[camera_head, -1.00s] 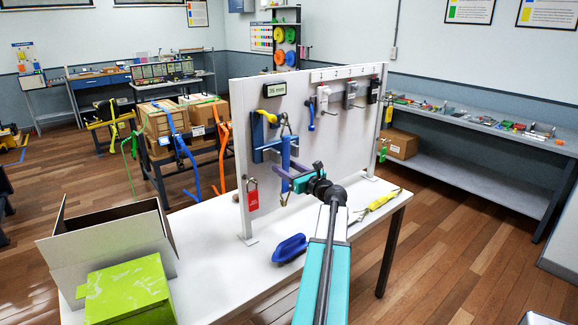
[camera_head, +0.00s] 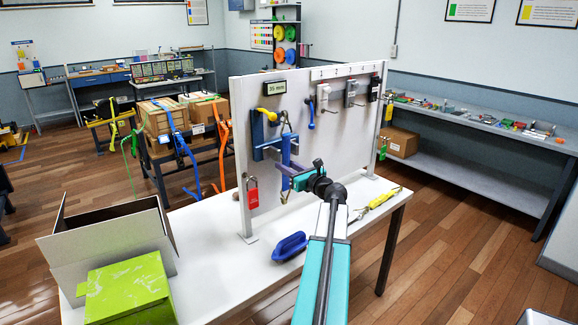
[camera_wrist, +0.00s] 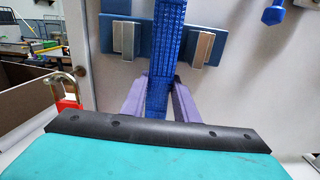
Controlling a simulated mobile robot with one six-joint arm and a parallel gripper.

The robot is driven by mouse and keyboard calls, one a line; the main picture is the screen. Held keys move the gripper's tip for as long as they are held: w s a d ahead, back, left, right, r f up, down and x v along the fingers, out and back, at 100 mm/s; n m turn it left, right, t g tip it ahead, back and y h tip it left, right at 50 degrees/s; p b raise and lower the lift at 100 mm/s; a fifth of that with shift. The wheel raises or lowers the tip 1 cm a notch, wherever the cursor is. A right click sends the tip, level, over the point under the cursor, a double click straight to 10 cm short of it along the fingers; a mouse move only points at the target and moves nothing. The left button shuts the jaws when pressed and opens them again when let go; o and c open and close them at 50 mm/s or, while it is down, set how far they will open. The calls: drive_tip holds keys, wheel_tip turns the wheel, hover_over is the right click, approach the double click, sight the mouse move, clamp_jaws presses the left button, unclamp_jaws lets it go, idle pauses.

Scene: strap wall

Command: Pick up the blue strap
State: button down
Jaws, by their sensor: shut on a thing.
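The blue strap (camera_head: 286,151) hangs in front of the white upright panel (camera_head: 345,125), at a blue holder (camera_head: 258,133). In the wrist view the strap (camera_wrist: 166,50) runs down the middle, between two metal-faced blocks of the holder (camera_wrist: 205,48). My gripper (camera_head: 286,172) is at the lower part of the strap. In the wrist view its purple fingers (camera_wrist: 160,90) are on either side of the strap, shut on it. The strap's lower end is hidden behind my gripper's dark edge in the wrist view.
A red padlock (camera_head: 252,192) hangs left of my gripper. A dark-blue handled object (camera_head: 289,245) and a yellow strap tool (camera_head: 378,203) lie on the white table (camera_head: 235,280). An open box (camera_head: 105,240) and a green box (camera_head: 128,290) stand at left.

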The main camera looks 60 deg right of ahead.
drive_tip(key=shift+r, duration=0.15)
drive_tip(key=shift+r+b, duration=0.3)
drive_tip(key=shift+r, duration=0.35)
drive_tip(key=b+v, duration=0.4)
drive_tip(key=v, duration=1.4)
drive_tip(key=shift+w+f, duration=0.1)
